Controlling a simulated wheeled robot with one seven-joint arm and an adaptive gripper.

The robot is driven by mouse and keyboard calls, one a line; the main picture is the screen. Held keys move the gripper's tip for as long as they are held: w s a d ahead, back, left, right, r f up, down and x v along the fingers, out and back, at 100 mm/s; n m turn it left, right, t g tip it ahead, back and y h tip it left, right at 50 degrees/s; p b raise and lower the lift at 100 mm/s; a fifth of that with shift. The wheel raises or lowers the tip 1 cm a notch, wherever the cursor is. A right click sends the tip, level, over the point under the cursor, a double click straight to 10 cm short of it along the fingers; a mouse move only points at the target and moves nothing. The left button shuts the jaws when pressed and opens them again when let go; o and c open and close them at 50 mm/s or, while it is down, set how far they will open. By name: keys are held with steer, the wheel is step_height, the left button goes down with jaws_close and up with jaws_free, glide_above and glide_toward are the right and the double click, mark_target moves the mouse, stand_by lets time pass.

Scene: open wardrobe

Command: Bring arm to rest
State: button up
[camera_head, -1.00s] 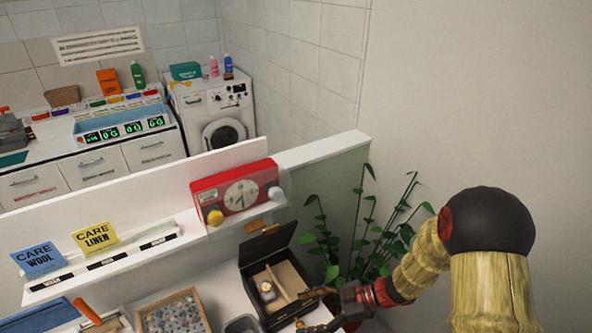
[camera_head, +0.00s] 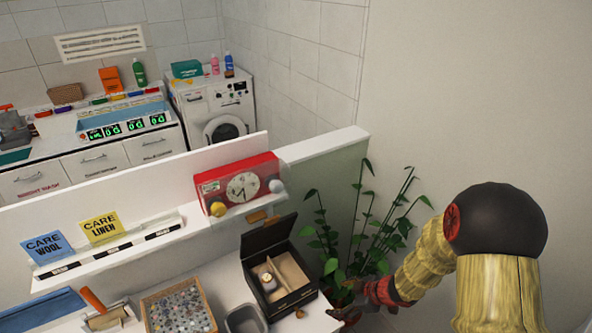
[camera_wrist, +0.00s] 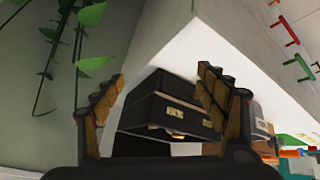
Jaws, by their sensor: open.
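My gripper (camera_head: 345,304) is at the right end of the white counter in the head view, low beside the black box. In the wrist view my gripper (camera_wrist: 160,105) has its two jaws spread wide with nothing between them. The black box (camera_head: 290,302) stands open on the counter with its lid (camera_head: 268,235) raised. A small watch-like item (camera_head: 267,282) lies in its left compartment. The box's closed outer side with a brass clasp (camera_wrist: 175,112) shows beyond my fingers in the wrist view. My gripper appears apart from the box.
A leafy plant (camera_head: 362,235) stands right behind my gripper, against the wall (camera_head: 470,100). A wooden tray of small pieces (camera_head: 180,312) and a grey bin (camera_head: 245,320) are left of the box. A red clock device (camera_head: 240,187) sits on the ledge behind.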

steer(key=w+d+r+m+h, duration=0.25)
steer(key=d+h, duration=0.25)
steer(key=d, duration=0.4)
steer(key=s+d+r+m+h+b, duration=0.2)
steer(key=s+d+r+m+h, duration=0.2)
steer(key=s+d+r+m, duration=0.35)
steer(key=s+a+r+m+y+b, duration=0.1)
steer(key=s+a+r+b, duration=0.1)
steer(key=s+a+r, duration=0.4)
steer(key=s+a+r+m+t+y+b, duration=0.1)
steer(key=s+a+r, duration=0.4)
steer(key=s+r, duration=0.7)
steer(key=shift+s+a+m+y+b, duration=0.15)
steer(key=shift+a+m+y+b, duration=0.2)
steer(key=shift+m+y+b, duration=0.45)
